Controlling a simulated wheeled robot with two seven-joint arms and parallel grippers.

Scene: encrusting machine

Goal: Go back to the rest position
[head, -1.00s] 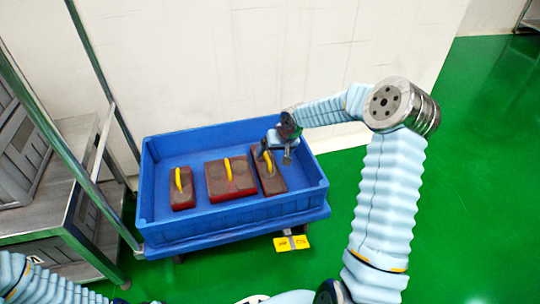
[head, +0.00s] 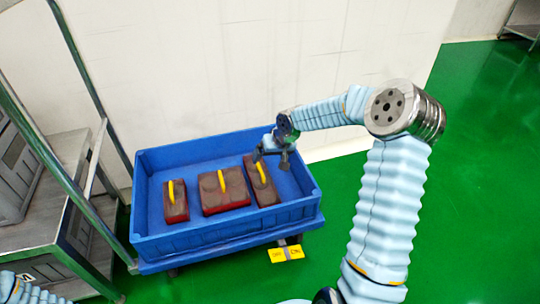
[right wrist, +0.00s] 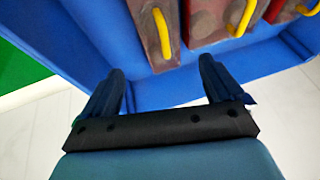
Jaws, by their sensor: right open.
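My right gripper (head: 271,161) is open and empty over the far right part of the blue crate. In the right wrist view my right gripper (right wrist: 160,85) has its two fingers spread wide with nothing between them. The nearest brown and red block (head: 263,188), with a yellow handle, lies just below and in front of it in the crate; this block also shows in the right wrist view (right wrist: 148,22). My left gripper is out of view; only a bit of my left arm shows at the lower left edge.
The blue crate (head: 145,219) holds a middle block (head: 222,198) and a left block (head: 176,206), both with yellow handles. A metal rack (head: 35,212) with grey bins stands at the left. A white wall is behind. Green floor is free at the right.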

